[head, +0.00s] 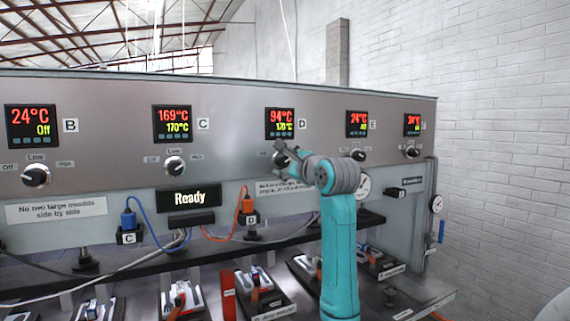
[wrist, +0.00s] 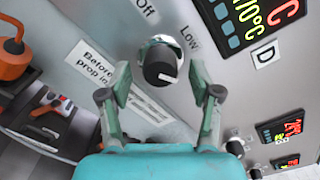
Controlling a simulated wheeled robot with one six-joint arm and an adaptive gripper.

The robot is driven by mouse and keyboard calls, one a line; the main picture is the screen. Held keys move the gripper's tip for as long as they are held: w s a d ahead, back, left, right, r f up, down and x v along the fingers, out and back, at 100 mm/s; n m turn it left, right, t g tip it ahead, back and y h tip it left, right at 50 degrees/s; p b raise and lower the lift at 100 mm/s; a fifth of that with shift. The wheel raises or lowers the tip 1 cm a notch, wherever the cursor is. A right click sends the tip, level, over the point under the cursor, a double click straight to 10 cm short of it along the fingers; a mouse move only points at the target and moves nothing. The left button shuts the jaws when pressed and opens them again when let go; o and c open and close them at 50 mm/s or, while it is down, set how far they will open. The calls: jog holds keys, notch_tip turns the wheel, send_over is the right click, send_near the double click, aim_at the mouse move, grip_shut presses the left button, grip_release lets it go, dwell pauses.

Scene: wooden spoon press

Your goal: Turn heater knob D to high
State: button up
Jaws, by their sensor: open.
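Heater knob D (wrist: 156,66) is a dark round knob with a white pointer mark on the lower right of its face in the wrist view. The label Off is above it and Low is to its upper right; no High label is visible there. My gripper (wrist: 160,75) is open, with one finger on each side of the knob; I cannot tell whether they touch it. In the head view my gripper (head: 284,156) covers most of knob D, below the D display (head: 280,123), which reads 94°C in red and about 170°C in green.
Knob C (head: 174,166) is to the left and knob E (head: 358,155) is close on the right. A printed notice (wrist: 118,82) is beside knob D. Below are an orange plug (head: 247,205) with its cable and a bench with several press stations.

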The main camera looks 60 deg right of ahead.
jog(key=v, duration=1)
jog(key=shift+s, duration=0.35)
jog(key=shift+a, duration=0.15)
